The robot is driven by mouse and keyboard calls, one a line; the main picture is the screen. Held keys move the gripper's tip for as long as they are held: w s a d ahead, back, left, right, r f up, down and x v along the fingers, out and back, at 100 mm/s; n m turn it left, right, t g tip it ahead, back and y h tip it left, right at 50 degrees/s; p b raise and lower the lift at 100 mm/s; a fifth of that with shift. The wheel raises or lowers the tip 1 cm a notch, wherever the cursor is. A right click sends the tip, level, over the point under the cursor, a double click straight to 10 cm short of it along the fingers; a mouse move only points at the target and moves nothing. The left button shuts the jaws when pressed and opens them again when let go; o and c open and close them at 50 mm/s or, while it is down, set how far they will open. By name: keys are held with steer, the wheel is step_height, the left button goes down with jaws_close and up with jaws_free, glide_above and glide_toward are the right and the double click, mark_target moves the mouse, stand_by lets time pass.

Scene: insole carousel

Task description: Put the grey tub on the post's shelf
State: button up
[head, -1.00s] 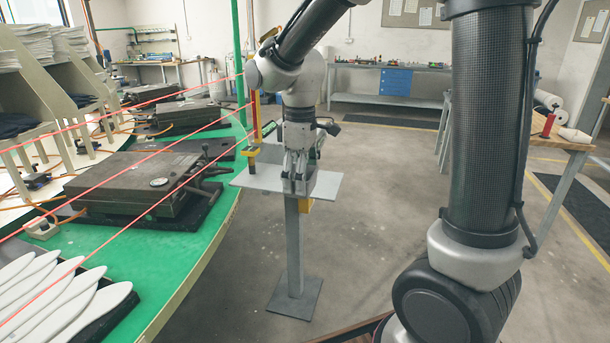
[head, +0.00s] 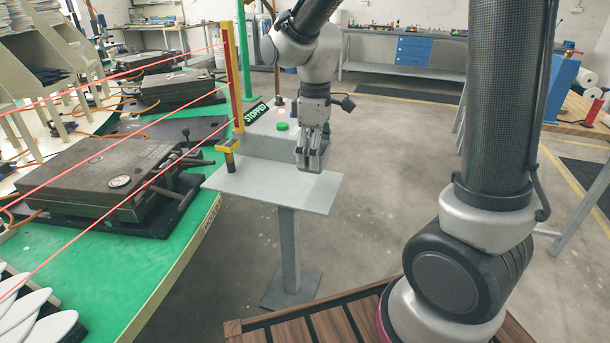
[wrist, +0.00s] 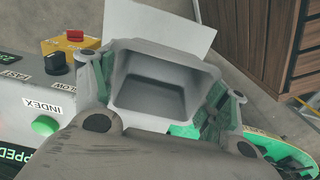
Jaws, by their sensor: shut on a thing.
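The grey tub (wrist: 150,92) is held between the fingers of my gripper (wrist: 160,100) in the wrist view, its open mouth towards the camera; it looks empty. In the head view my gripper (head: 312,160) points down above the back right part of the shelf (head: 265,190), a flat pale grey plate on a grey post (head: 290,245). There the tub is hard to make out from the grey behind it. The shelf also shows in the wrist view (wrist: 165,22), just beyond the tub. I cannot tell whether the tub touches it.
A control box with a STOPPED sign (head: 256,113) and a green button (head: 282,126) stands right behind the shelf. A yellow-and-red upright (head: 233,75) with red beams stands at the shelf's left. The green carousel table (head: 150,245) lies left.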

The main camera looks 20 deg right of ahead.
mark_target(313, 190)
step_height(313, 190, down, 7)
steer(key=shift+f, duration=0.1)
steer(key=shift+f, duration=0.1)
stand_by(0.3)
steer(key=o, duration=1)
step_height(313, 190, up, 12)
steer(key=shift+r, duration=0.15)
steer(key=s+d+r+m+t, duration=0.2)
steer(key=s+d+r+m, duration=0.1)
steer(key=s+d+m, duration=0.2)
steer(key=s+d+r+m+t, duration=0.2)
steer(key=s+d+m, duration=0.3)
steer(key=s+d, duration=0.4)
steer(key=s+r, duration=0.1)
steer(key=s, duration=0.3)
steer(key=shift+s+d+m, duration=0.2)
steer(key=shift+s+m, duration=0.15)
steer(key=shift+m, duration=0.05)
steer(key=shift+r, duration=0.1)
